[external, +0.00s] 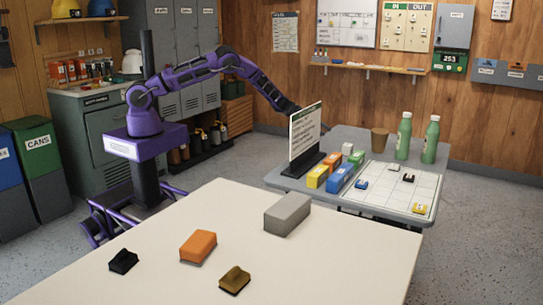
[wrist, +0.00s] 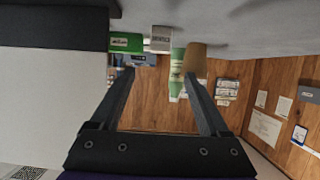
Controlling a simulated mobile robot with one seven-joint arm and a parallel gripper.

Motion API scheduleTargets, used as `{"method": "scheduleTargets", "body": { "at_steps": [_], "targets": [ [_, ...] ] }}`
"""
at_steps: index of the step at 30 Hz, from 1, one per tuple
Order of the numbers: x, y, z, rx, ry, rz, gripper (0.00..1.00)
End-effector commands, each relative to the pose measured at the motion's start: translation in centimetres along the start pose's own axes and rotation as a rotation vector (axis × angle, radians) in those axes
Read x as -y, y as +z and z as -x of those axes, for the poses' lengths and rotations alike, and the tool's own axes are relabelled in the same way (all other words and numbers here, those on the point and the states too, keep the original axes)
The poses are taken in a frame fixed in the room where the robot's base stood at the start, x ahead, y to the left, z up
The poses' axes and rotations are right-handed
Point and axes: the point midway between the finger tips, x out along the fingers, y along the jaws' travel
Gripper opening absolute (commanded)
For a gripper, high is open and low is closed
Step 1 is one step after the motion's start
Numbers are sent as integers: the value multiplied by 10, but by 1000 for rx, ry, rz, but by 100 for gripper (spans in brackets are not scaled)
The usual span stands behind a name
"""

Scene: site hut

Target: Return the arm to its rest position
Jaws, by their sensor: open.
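My purple arm (external: 205,65) reaches out to the right, toward the grey far table (external: 345,140). In the external view its end goes behind an upright sign board (external: 305,130), so my gripper is hidden there. In the wrist view my gripper (wrist: 159,74) is open, its two dark fingers apart with nothing held between them. Beyond the fingers, that view shows a green block (wrist: 125,43), a white block (wrist: 160,39), green bottles (wrist: 177,60) and a brown cup (wrist: 196,60), upside down.
Coloured blocks, including a blue one (external: 340,179), stand beside the sign. A white grid sheet (external: 395,187) holds several small pieces. Two green bottles (external: 404,136) and a brown cup (external: 379,140) stand behind. A cream table (external: 330,262) in front holds several loose blocks.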

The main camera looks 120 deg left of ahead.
Motion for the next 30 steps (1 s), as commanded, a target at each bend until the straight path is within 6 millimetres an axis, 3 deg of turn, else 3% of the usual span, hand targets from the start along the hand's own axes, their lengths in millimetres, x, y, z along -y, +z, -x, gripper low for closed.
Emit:
{"method": "scheduleTargets", "body": {
  "at_steps": [20,23,25,30],
  "targets": [
    [1,-5,7,-13,-8,12,79],
    [5,-34,8,-83,-52,85,79],
    [12,-71,11,-176,-109,193,79],
    [21,-193,36,-480,-238,641,79]
  ]
}}
